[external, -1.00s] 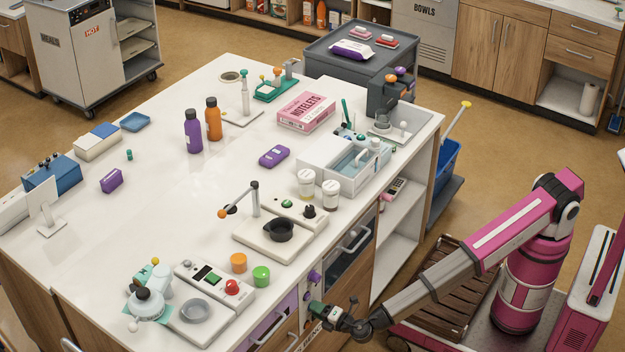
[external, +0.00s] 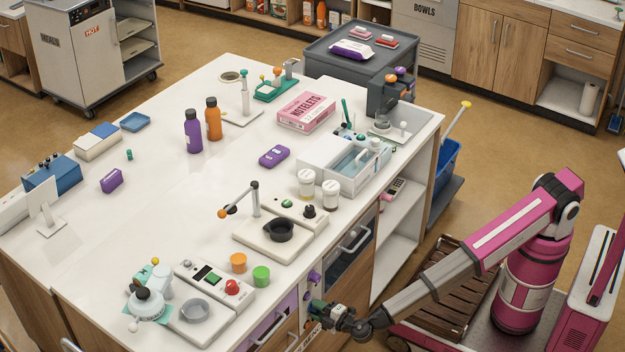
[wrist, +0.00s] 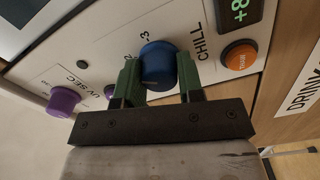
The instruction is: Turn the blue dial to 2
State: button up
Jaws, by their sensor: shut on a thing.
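The blue dial (wrist: 158,66) sits on a white panel marked CHILL, with the figures 2 and 3 printed near its upper left in the wrist view. My gripper (wrist: 161,78) is shut on the dial, with one dark green finger on each side of it. Part of the scale is hidden behind the left finger, and I cannot make out where the dial points. In the external view my gripper (external: 312,312) is at the front face of the counter, and the dial is hidden there.
Beside the dial are an orange button (wrist: 239,57), a display (wrist: 233,12) and a purple knob (wrist: 64,101) near UV SEC lettering. A drawer front marked DRINK (wrist: 299,97) lies to the right. The white countertop (external: 150,215) above holds cups, bottles and devices.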

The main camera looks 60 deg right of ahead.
jog(key=shift+d, duration=0.1)
jog(key=o, duration=0.9)
jog(key=s, duration=1)
jog(key=shift+s, duration=0.4)
jog(key=w+d+f+m+g+h, duration=0.2)
jog(key=d+f+m+g, duration=0.15)
jog(key=d, duration=0.85)
jog(key=w+d+f+m+g+h, duration=0.25)
jog(key=d+m+g, duration=0.2)
jog(key=d, duration=0.75)
jog(key=w+d+f+m+g+h, duration=0.2)
jog(key=w+d+f+m+g, duration=0.15)
jog(key=d, duration=0.85)
jog(key=d+r+m+g+y, duration=0.1)
jog(key=d+g+y, duration=0.1)
jog(key=d, duration=0.8)
jog(key=d+r+m+g+y, duration=0.1)
jog(key=d+g+y, duration=0.1)
jog(key=d, duration=0.8)
jog(key=s+d+r+m+g+y, duration=0.1)
jog(key=d+r+g+y, duration=0.1)
jog(key=d, duration=0.8)
jog(key=shift+m+g+y, duration=0.25)
